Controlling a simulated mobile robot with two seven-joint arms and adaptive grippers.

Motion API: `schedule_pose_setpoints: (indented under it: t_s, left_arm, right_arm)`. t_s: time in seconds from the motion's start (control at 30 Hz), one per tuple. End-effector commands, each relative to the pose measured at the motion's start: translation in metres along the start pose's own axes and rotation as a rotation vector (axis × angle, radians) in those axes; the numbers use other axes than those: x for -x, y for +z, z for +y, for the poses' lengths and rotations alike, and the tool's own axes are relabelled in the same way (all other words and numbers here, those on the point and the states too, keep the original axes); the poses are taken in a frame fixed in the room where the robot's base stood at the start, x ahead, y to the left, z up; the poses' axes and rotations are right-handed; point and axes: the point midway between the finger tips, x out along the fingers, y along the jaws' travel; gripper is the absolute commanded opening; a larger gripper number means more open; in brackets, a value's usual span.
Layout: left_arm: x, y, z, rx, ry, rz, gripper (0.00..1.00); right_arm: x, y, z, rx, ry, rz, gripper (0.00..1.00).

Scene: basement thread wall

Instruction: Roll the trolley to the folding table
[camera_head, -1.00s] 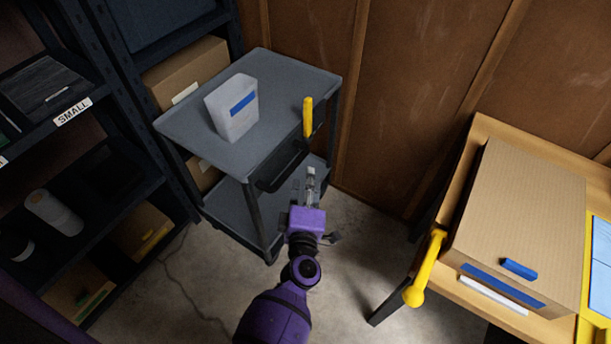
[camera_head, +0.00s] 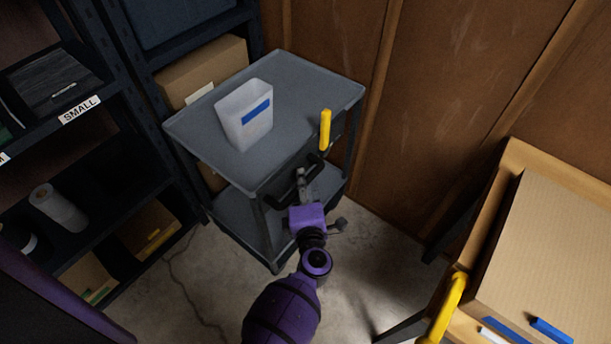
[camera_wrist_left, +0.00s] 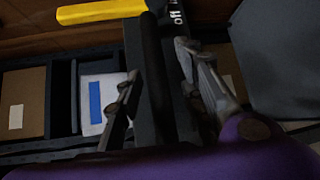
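The grey two-shelf trolley (camera_head: 315,85) stands against the brown wall, beside the dark shelving. Its black handle (camera_head: 284,199) is on the side facing me. The folding table (camera_head: 508,162), with a wooden top and dark legs, is at the right, apart from the trolley. My left gripper (camera_head: 302,178) is at the trolley handle. In the left wrist view, the black handle bar (camera_wrist_left: 155,75) runs between the two spread fingers (camera_wrist_left: 157,70), with gaps visible beside it. My right gripper is in neither view.
A white tub with a blue label (camera_head: 246,118) stands on the trolley top. A yellow upright piece (camera_head: 325,130) is at its near right edge. A cardboard box (camera_head: 550,250) lies on the table. Dark shelving (camera_head: 110,150) borders the left. Concrete floor (camera_head: 355,260) is open between trolley and table.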

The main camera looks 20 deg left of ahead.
Motion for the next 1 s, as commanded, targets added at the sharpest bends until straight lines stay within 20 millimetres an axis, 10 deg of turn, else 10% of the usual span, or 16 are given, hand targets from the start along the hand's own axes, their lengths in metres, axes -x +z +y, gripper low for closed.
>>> schedule_pose_setpoints:
  t_s: [0.23, 0.5, 1.0]
  left_arm:
    - [-0.0001, -0.0003, 0.0000, 0.000, 0.000, 0.000, 0.34]
    - [-0.0001, -0.0001, 0.0001, 0.000, 0.000, 0.000, 0.00]
    - [0.0009, -0.0093, 0.0015, 0.002, 0.000, 0.001, 0.00]
  right_arm:
    - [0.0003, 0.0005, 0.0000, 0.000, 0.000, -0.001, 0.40]
    - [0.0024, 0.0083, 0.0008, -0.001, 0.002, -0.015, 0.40]
    - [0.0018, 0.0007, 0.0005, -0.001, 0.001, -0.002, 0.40]
